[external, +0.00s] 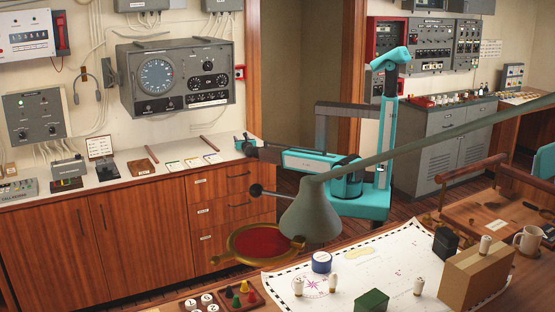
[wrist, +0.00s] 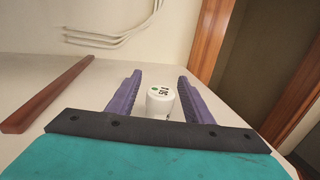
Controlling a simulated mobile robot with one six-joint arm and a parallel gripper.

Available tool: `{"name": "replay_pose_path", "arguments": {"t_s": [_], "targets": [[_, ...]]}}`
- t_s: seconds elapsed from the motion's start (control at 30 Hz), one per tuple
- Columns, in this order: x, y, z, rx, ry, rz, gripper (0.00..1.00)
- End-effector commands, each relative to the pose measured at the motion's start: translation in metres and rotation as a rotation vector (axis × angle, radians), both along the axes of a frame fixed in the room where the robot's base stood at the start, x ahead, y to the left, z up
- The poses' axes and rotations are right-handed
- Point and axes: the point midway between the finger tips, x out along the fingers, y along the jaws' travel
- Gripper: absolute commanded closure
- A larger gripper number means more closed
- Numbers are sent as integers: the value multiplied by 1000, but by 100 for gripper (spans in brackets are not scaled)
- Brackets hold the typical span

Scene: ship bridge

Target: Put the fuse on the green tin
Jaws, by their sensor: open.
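My gripper (wrist: 158,92) is open, with one purple finger on each side of the cylinder and a visible gap at each side. The cylinder's lower part is hidden by my gripper's body. In the external view my gripper (external: 244,144) is low at the right end of the counter; I cannot make out the cylinder clearly there. The green tin (external: 371,301) sits on the chart on the front table, far from my gripper.
A reddish-brown wooden strip (wrist: 45,95) lies on the counter left of my gripper. A lamp (external: 312,212) hangs over the chart table. A blue round tin (external: 321,262), several white cylinders and a cardboard box (external: 476,276) stand around the green tin.

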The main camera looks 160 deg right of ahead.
Motion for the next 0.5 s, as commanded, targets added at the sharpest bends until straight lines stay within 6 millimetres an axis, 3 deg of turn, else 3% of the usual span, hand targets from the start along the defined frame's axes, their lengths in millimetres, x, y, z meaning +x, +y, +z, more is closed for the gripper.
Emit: {"name": "replay_pose_path", "arguments": {"t_s": [0.37, 0.5], "targets": [[0, 0, 0, 0, 0, 0, 54], [0, 0, 0, 0, 0, 0, 74]]}}
